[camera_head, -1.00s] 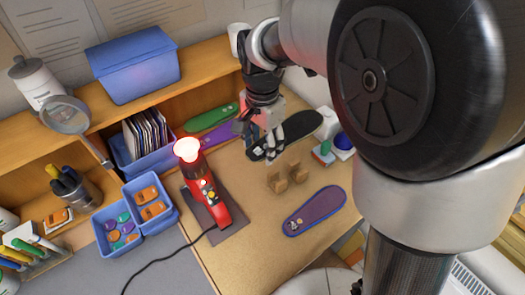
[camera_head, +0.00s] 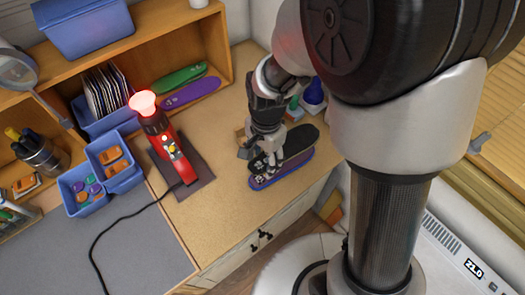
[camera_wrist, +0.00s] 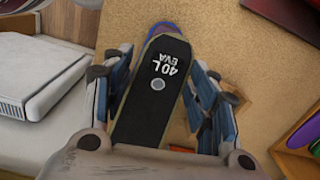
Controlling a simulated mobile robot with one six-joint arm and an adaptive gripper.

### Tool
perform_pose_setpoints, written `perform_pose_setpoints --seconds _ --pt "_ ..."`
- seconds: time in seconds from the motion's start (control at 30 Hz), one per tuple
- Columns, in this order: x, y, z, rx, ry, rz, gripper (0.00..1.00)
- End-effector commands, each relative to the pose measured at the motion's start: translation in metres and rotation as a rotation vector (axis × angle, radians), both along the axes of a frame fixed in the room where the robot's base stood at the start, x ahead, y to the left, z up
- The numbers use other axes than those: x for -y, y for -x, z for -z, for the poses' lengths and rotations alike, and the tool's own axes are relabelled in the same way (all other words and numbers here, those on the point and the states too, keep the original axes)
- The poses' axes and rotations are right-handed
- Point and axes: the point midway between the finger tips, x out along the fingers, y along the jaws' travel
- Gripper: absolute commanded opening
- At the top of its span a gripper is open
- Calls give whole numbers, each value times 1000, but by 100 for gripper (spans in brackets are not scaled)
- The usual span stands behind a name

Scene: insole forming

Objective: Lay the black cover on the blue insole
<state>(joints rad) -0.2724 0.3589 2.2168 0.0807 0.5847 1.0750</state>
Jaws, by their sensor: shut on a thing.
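The black cover (camera_head: 300,142) is held in my gripper (camera_head: 270,168), over the blue insole (camera_head: 290,175). In the wrist view the cover (camera_wrist: 152,118) shows "40 L EVA" and a small round grey mark, and lies lengthwise between the fingers of my gripper (camera_wrist: 158,82). The insole lies near the front edge of the table; its blue rim shows along the cover's front side, and in the wrist view it peeks out past the cover's far end (camera_wrist: 163,28). The cover hides most of it. I cannot tell whether the two touch.
A red heat tool (camera_head: 168,145) with a glowing tip stands on a dark mat left of my gripper. Green (camera_head: 180,76) and purple (camera_head: 190,93) insoles lie by the shelf. Blue bins (camera_head: 112,158) stand at left. The table between the tool and my gripper is clear.

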Motion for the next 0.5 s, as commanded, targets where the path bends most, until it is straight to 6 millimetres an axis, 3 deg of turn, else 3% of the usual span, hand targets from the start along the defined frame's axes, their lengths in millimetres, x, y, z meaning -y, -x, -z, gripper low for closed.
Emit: perform_pose_setpoints --seconds 0.5 --pt "0 0 49 -1 1 -1 46"
